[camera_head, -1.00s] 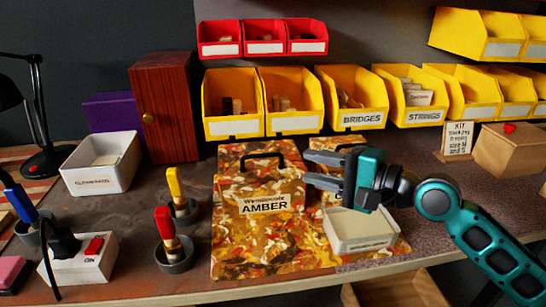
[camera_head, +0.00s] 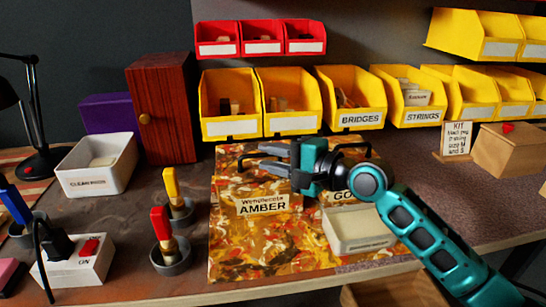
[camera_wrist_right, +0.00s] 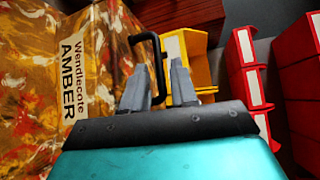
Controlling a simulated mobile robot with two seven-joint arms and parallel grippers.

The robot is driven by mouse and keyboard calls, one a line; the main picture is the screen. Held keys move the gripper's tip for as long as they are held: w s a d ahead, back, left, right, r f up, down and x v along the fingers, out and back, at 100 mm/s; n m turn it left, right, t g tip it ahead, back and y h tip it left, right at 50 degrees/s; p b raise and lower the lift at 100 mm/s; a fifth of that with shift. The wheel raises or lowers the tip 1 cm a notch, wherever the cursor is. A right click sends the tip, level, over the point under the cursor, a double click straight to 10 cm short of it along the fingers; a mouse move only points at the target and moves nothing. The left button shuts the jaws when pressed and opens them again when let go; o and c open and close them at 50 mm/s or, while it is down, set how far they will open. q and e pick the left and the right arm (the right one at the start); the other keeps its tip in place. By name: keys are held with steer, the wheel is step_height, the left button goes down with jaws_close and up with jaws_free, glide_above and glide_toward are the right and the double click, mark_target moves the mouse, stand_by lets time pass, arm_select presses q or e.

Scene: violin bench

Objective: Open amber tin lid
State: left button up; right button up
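The amber tin (camera_head: 240,218), mottled orange and brown with an "AMBER" label, stands on a matching patterned mat (camera_head: 230,268) in the head view. Its lid looks shut. The black lid handle (camera_head: 240,157) is partly hidden by my right gripper (camera_head: 261,157). In the wrist view my right gripper (camera_wrist_right: 159,66) is open, its grey fingers apart, with part of the black handle (camera_wrist_right: 150,36) showing between them. I cannot tell whether they touch it. The tin's label side (camera_wrist_right: 75,80) is at the left there. My left gripper is not in view.
A second tin labelled "GO..." (camera_head: 340,196) is mostly behind my right gripper. A white tray (camera_head: 358,246) sits on the mat's right. Yellow bins (camera_head: 292,122) stand close behind. Brushes in cups (camera_head: 172,258) and a switch box (camera_head: 90,272) are at left.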

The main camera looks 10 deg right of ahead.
jaws_close()
stand_by(1.1)
